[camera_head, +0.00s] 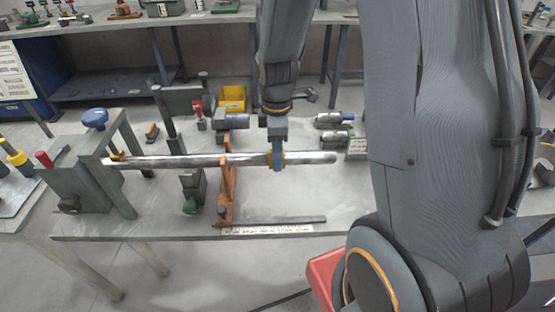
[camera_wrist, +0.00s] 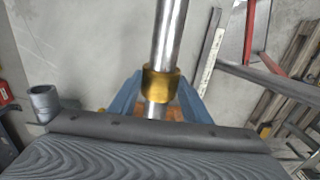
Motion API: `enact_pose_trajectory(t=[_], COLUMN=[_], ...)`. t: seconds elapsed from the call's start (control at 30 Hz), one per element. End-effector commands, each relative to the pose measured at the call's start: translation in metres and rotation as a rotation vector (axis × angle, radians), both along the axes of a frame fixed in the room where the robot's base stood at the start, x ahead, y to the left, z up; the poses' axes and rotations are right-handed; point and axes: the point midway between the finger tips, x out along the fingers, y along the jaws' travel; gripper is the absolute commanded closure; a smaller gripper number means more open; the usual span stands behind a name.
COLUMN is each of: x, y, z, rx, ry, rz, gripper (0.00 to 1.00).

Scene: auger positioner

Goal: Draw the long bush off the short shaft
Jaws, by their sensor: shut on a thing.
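A steel shaft (camera_head: 200,161) runs level across the head view, from the grey fixture (camera_head: 80,185) at the left to a free end at the right.
An orange stand (camera_head: 227,185) is at the shaft left of my gripper. Two metal cylinders (camera_head: 333,120) lie behind the free end. A yellow bin (camera_head: 232,98) stands at the back. Past the free end, my arm blocks part of the view.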

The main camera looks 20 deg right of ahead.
Motion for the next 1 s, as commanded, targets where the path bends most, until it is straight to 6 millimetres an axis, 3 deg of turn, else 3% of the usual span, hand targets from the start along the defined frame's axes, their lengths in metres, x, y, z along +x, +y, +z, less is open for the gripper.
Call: enact_pose_trajectory(t=[1.0], x=[-0.0019], y=[-0.0079], z=[0.0022], rx=[0.0], ry=[-0.001], rz=[-0.002], gripper=[0.79])
